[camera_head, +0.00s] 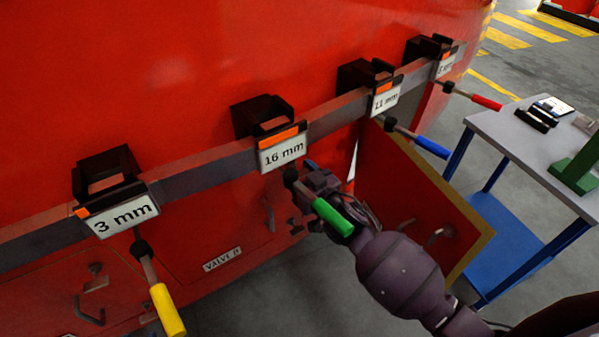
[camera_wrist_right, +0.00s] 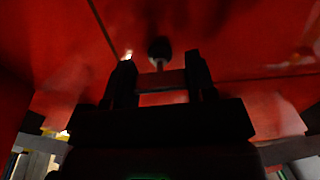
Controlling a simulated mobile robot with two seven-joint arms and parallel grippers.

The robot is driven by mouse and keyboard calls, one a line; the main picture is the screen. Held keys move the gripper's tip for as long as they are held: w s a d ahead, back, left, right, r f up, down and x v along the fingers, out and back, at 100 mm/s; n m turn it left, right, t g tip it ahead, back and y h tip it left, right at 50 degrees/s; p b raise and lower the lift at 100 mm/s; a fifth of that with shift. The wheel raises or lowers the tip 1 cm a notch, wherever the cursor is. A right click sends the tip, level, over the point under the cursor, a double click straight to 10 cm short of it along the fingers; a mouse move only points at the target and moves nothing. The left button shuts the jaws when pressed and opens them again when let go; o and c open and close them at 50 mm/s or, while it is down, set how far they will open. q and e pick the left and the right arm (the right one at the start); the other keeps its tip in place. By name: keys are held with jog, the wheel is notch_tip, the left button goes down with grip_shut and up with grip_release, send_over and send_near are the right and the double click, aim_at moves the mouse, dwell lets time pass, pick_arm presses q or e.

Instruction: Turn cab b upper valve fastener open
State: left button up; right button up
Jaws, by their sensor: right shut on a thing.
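My right gripper (camera_head: 308,182) is just below the 16 mm holder (camera_head: 265,120) on the red train front. It is shut on the green-handled tool (camera_head: 333,217), whose dark socket end (camera_head: 290,175) points up toward the holder. In the right wrist view, the gripper (camera_wrist_right: 160,82) shows dark against the red surface, with the tool's round dark end (camera_wrist_right: 159,49) beyond the fingers. The red panel labelled "VALVE" (camera_head: 222,260) lies below left, with dark fittings and a handle partly hidden by my arm. I cannot tell which fitting is the upper fastener. My left gripper is not in view.
A yellow-handled tool (camera_head: 166,308) hangs under the 3 mm holder (camera_head: 108,180). Blue (camera_head: 430,147) and red (camera_head: 486,103) handled tools hang further right. An open red hatch door (camera_head: 405,190) stands right of my gripper. A grey-topped table (camera_head: 525,150) is at right.

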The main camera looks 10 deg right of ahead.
jog(key=n+p, duration=0.1)
jog(key=n, duration=0.2)
jog(key=n+p, duration=0.1)
jog(key=n, duration=0.6)
jog(key=shift+n, duration=0.4)
jog(key=n, duration=0.3)
jog(key=shift+p, duration=0.35)
jog(key=shift+n, duration=1.8)
jog(key=o, duration=0.9)
jog(key=shift+o, duration=0.2)
